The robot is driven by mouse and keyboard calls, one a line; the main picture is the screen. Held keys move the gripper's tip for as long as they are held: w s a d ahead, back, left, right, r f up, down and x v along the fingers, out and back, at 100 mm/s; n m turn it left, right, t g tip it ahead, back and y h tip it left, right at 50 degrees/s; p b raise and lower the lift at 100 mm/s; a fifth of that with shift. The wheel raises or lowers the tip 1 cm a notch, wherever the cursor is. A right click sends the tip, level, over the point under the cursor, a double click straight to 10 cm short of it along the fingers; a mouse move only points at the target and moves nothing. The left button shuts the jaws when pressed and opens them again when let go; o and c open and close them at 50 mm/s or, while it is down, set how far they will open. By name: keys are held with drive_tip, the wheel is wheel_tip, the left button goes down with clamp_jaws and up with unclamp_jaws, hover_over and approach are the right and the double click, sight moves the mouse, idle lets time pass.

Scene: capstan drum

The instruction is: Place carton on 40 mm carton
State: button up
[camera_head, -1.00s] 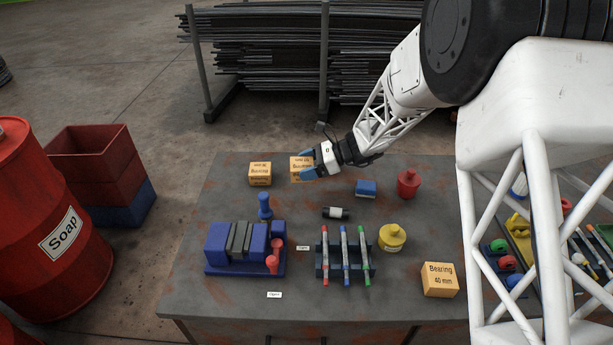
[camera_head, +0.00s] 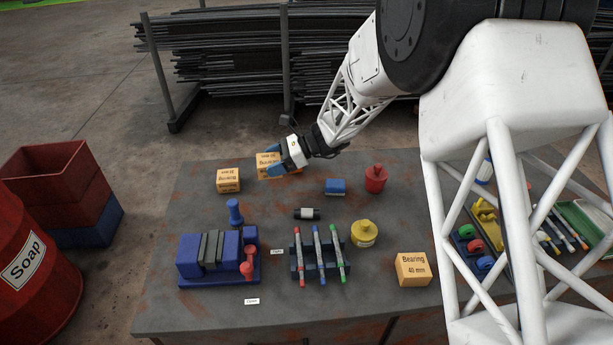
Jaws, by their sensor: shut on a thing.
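My gripper (camera_head: 280,165) is at the back of the table, shut on a yellow-orange bearing carton (camera_head: 267,160). The blue fingers cover part of that carton, and its size label is too small to read. I cannot tell whether it touches the tabletop. A similar carton (camera_head: 228,180) stands just left of it, apart, with a label I cannot read surely. The carton marked "Bearing 40 mm" (camera_head: 413,270) stands upright near the front right of the table, with its top bare.
My arm spans the back right.

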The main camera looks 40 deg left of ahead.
drive_tip(key=shift+d, duration=0.1)
drive_tip(key=d+r+m+t+y, duration=0.1)
drive_tip(key=d, duration=0.9)
drive_tip(key=w+d+r+m+t+y, duration=0.1)
drive_tip(key=d+m, duration=0.1)
drive_tip(key=d, duration=0.8)
drive_tip(key=w+d+m+t+y, duration=0.1)
drive_tip(key=d+t, duration=0.1)
drive_tip(key=d, duration=0.8)
drive_tip(key=shift+d+r+m, duration=0.3)
drive_tip(key=shift+r, duration=0.1)
drive_tip(key=s+d+f+m+t, duration=0.1)
drive_tip(key=s+d+m+t, duration=0.1)
drive_tip(key=s+d, duration=0.5)
drive_tip(key=s+d+f+m+t+y, duration=0.1)
drive_tip(key=s+d, duration=0.7)
drive_tip(key=d, duration=0.9)
drive_tip(key=shift+s+f+m+t+y, duration=0.3)
drive_tip(key=shift+f+m+t, duration=0.2)
drive_tip(key=shift+m+t, duration=0.85)
drive_tip(key=shift+n+t, duration=0.25)
hover_over(420, 267)
drive_tip(key=shift+f, duration=0.75)
drive_tip(key=shift+f, duration=0.1)
